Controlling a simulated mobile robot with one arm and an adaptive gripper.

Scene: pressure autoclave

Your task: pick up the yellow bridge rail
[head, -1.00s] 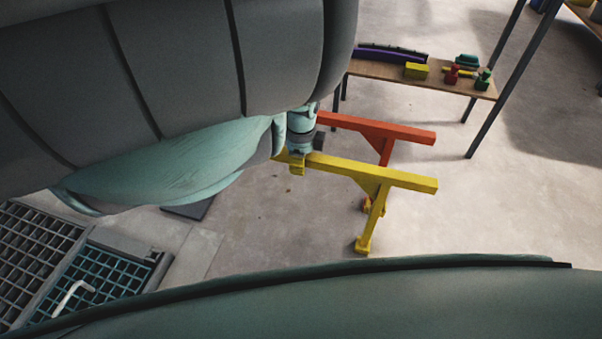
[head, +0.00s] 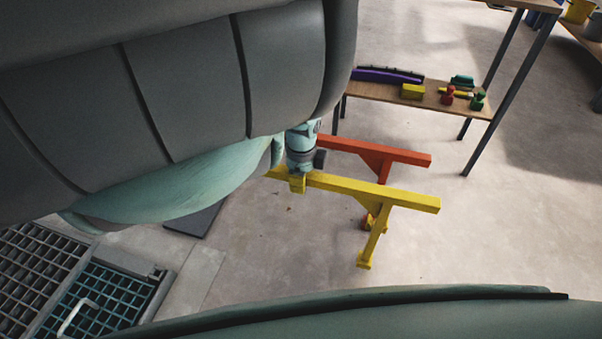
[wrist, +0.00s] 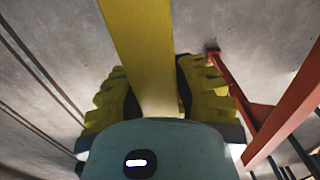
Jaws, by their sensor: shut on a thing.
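The yellow bridge rail (head: 375,193) is a long yellow beam with a braced leg, seen in the middle of the head view. My gripper (head: 298,184) is at the rail's left part, partly hidden behind my arm. In the wrist view the rail (wrist: 143,55) runs up between the two ridged yellow fingers of my gripper (wrist: 155,98), one on each side of it. The gripper is shut on the rail. The rail's left end is hidden by my arm in the head view.
An orange-red rail (head: 395,155) of like shape stands just behind the yellow one; it also shows at the right in the wrist view (wrist: 285,115). A wooden bench (head: 375,90) with several small coloured parts stands at the back. A floor grating (head: 95,290) lies at lower left.

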